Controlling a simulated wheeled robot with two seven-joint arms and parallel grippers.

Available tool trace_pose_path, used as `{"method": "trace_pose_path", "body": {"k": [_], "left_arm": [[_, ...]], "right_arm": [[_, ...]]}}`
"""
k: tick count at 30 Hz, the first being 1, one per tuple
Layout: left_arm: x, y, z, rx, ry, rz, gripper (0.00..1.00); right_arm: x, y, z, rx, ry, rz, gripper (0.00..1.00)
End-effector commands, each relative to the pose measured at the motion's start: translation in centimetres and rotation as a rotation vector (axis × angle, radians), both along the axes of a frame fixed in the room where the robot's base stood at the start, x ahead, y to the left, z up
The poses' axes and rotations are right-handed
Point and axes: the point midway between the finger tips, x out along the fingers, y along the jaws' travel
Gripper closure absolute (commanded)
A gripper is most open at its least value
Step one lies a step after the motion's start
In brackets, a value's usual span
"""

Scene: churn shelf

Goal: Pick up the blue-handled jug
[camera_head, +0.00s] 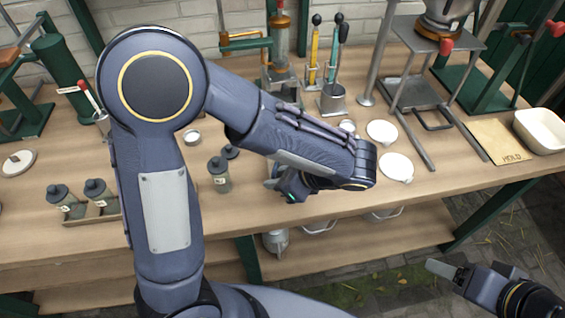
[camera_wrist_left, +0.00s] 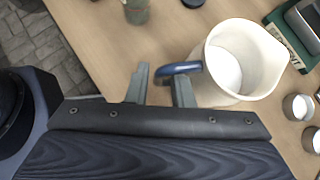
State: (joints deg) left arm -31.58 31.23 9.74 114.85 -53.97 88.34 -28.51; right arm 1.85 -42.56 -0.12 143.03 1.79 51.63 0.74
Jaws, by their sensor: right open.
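The blue-handled jug (camera_wrist_left: 268,62) is white and stands upright on the bench in the left wrist view. Its blue handle (camera_wrist_left: 178,68) points left, toward my fingers. My left gripper (camera_wrist_left: 160,88) is open, with its two fingers apart. The handle's outer end lies at the gap between the fingertips, and the right finger overlaps the handle; I cannot tell if they touch. In the head view my left gripper (camera_head: 285,186) is over the front of the bench, and my forearm hides the jug. My right gripper (camera_head: 452,272) is open and empty, below the bench front at lower right.
Dark bottles (camera_head: 219,178) stand left of my left gripper. White discs (camera_head: 396,167) and a metal stand (camera_head: 415,92) are to the right. A board (camera_head: 502,141) and a white tray (camera_head: 541,130) sit at the far right. Small metal cups (camera_wrist_left: 297,107) stand near the jug.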

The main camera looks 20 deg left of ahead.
Motion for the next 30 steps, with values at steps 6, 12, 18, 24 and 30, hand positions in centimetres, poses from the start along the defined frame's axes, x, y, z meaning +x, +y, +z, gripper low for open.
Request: {"method": "trace_pose_path", "body": {"k": [6,12,18,24,30], "left_arm": [[0.14,1.04,-1.1,-0.001,0.001,-0.001,0.79],[0.15,1.02,-1.08,-0.002,0.0,0.0,0.83],[0.14,1.01,-1.06,-0.002,0.0,0.0,1.0],[0.18,1.0,-0.97,-0.001,-0.002,0.001,1.0],[0.17,1.0,-0.97,-0.001,-0.002,0.001,1.0]], "right_arm": [[0.0,0.01,-0.12,0.0,0.0,0.0,0.37],[0.0,0.0,-0.11,0.0,0.0,0.0,0.37],[0.0,0.0,-0.11,0.0,0.0,0.0,0.37],[0.0,0.01,-0.09,0.0,0.0,0.0,0.37],[0.0,0.0,-0.09,0.0,0.0,0.0,0.37]]}}
